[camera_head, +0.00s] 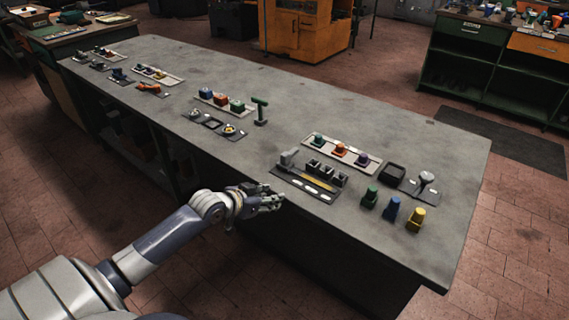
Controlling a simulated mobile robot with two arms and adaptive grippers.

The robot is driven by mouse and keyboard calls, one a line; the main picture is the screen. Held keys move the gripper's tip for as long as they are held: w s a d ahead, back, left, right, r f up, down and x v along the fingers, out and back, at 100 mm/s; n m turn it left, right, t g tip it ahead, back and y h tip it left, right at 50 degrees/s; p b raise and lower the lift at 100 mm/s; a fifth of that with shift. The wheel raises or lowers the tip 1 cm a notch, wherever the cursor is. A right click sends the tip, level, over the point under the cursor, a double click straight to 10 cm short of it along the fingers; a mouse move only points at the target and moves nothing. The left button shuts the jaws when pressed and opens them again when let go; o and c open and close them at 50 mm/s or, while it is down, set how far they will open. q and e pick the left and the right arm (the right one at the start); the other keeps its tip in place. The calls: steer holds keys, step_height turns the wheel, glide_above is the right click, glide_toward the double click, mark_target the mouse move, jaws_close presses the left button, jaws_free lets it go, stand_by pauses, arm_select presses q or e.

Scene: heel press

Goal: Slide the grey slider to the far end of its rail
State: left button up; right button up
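What looks like the grey slider (288,159) is a small grey block at the left end of a dark plate (296,182) on the workbench. A thin yellowish strip, which seems to be its rail (318,183), runs from the block toward the right and front of the plate. My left gripper (274,198) is at the bench's front edge, in front of the plate and slightly left of it, apart from the slider. It is too small to tell whether its fingers are open. My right gripper is not in view.
Several dark grey blocks (327,172) stand just behind the rail. A pale tray (343,152) with coloured pieces is farther back. Green, blue (391,209) and yellow pegs stand to the right. A green T-shaped piece (261,110) stands to the left. The bench's right end (455,190) is clear.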

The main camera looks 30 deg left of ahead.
arm_select(q)
steer(key=t, duration=0.2)
glide_toward(283, 156)
steer(key=shift+w+f, duration=0.2)
steer(key=shift+w, duration=0.2)
steer(key=x, duration=0.9)
steer(key=shift+w, duration=0.1)
steer(key=shift+w+f+b, duration=0.2)
steer(key=shift+w+b, duration=0.1)
steer(key=shift+w, duration=0.35)
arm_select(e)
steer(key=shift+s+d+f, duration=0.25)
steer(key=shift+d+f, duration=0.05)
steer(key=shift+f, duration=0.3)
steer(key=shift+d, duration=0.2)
arm_select(q)
jaws_close()
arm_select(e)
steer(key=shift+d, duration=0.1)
